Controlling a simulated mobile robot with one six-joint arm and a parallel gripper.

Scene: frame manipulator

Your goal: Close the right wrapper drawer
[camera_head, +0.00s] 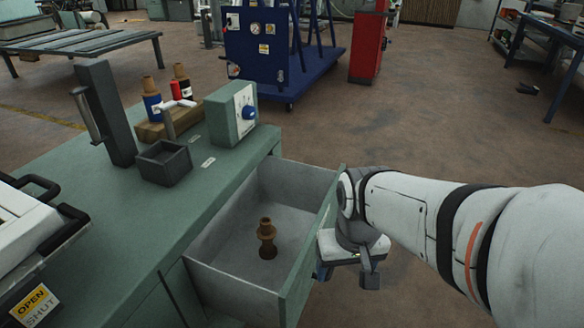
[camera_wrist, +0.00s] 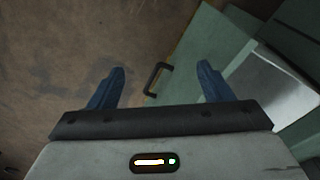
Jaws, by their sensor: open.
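The drawer (camera_head: 225,275) is pulled out from the green cabinet (camera_head: 95,265), and its grey inside shows in the head view. A brown spool-like piece (camera_head: 267,240) stands upright on its floor. In the wrist view, the green drawer front (camera_wrist: 188,75) carries a dark bar handle (camera_wrist: 156,79). My gripper (camera_wrist: 160,85) is open, with its blue fingers apart and the handle in the gap between them as seen from the wrist. I see no contact with the handle. In the head view my arm's end is just outside the drawer front (camera_head: 310,250), and the fingers are mostly hidden.
On the cabinet top stand a control box (camera_head: 231,113) with a blue knob, a small dark open box (camera_head: 164,162) and several spools (camera_head: 152,104). A blue wheeled machine (camera_head: 285,55) and a red cabinet (camera_head: 368,45) stand behind.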

